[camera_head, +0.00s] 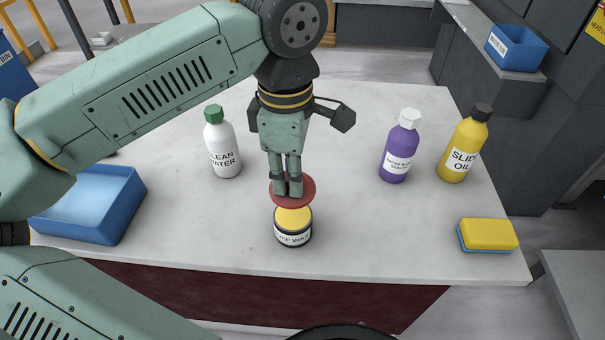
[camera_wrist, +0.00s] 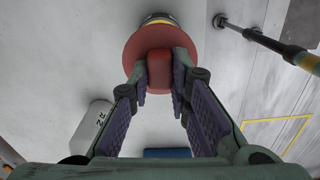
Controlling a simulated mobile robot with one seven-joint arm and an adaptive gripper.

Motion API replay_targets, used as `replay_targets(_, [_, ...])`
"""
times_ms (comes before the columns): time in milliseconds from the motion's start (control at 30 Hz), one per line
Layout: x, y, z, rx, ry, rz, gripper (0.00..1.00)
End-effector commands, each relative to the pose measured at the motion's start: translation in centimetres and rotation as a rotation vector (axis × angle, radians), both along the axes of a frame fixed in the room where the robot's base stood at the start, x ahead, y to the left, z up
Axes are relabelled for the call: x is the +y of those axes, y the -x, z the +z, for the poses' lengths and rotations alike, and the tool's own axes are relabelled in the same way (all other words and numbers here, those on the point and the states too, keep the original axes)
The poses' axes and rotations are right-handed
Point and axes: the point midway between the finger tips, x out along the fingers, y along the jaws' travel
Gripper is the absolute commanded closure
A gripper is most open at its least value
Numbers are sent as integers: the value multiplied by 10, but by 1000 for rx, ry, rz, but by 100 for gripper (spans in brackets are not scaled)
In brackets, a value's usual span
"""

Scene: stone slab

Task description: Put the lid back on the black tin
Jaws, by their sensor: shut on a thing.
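The black tin (camera_head: 293,238) stands near the front middle of the slab, with yellow wax showing at its open top and a white label on its side. My gripper (camera_head: 287,190) is shut on the red lid (camera_head: 306,188), just above and behind the tin in the head view. In the wrist view the fingers of my gripper (camera_wrist: 159,85) close on the knob of the lid (camera_wrist: 133,54). The lid hides most of the tin (camera_wrist: 158,18), whose edge shows past it. Whether lid and tin touch is hard to tell.
A white bottle with a green cap (camera_head: 222,148) stands left, beside a blue tray (camera_head: 125,205). A purple bottle (camera_head: 398,152), a yellow bottle (camera_head: 462,150) and a yellow-blue sponge (camera_head: 488,235) are at right. The slab (camera_head: 350,225) is clear around the tin.

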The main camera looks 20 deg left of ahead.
Motion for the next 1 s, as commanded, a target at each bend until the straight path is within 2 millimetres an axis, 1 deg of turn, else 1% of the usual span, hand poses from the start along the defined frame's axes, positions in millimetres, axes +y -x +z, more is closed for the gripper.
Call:
replay_targets(267, [1,0,-11,1,-1,0,100])
replay_targets(733, [0,0,-57,0,0,0,100])
replay_targets(867, [0,0,-63,0,0,0,100])
replay_targets(1000, [0,0,-64,0,-1,0,100])
